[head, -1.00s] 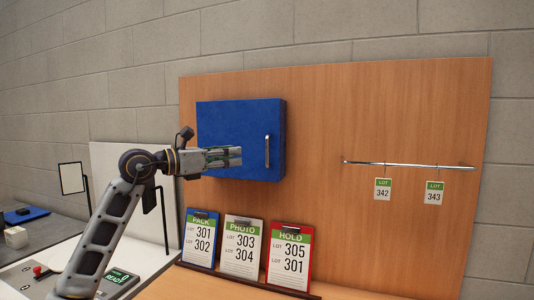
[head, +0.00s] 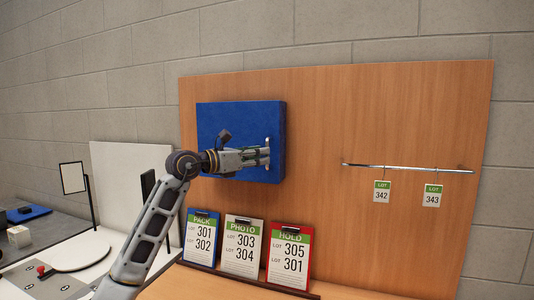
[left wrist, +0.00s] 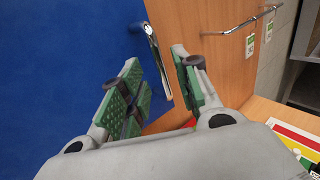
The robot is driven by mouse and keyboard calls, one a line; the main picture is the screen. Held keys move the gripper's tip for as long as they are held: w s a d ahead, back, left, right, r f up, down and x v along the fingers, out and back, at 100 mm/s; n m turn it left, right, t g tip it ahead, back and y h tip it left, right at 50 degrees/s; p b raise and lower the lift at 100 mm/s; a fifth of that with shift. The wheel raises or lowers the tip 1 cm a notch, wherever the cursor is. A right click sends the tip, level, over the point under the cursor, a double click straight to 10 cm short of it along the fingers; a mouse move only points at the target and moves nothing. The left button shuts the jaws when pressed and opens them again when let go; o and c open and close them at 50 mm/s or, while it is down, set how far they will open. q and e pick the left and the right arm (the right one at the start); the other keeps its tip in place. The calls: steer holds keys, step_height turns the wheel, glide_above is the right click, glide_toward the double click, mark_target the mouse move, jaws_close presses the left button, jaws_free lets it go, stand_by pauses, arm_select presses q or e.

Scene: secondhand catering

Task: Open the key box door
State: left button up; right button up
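The blue key box (head: 235,118) hangs on the wooden board, its door shut. It fills the left of the left wrist view (left wrist: 60,70). Its upright metal handle (left wrist: 158,62) is near the door's right edge; in the head view its top (head: 267,141) shows beyond my gripper. My left gripper (head: 266,157) is in front of the door at the handle. In the left wrist view its green-padded fingers (left wrist: 163,87) are apart, with the handle's lower part in the gap between them. I cannot tell whether either pad touches the handle. My right gripper is not in view.
A metal rail (head: 408,167) with two lot tags sticks out on the right of the board. Clipboards marked PACK (head: 202,234), PHOTO (head: 242,244) and HOLD (head: 290,254) stand on a ledge below the box. The board between box and rail is clear.

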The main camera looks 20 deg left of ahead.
arm_select(q)
steer(key=shift+p+x, duration=0.35)
steer(key=shift+x, duration=1.5)
steer(key=shift+c, duration=0.5)
jaws_close()
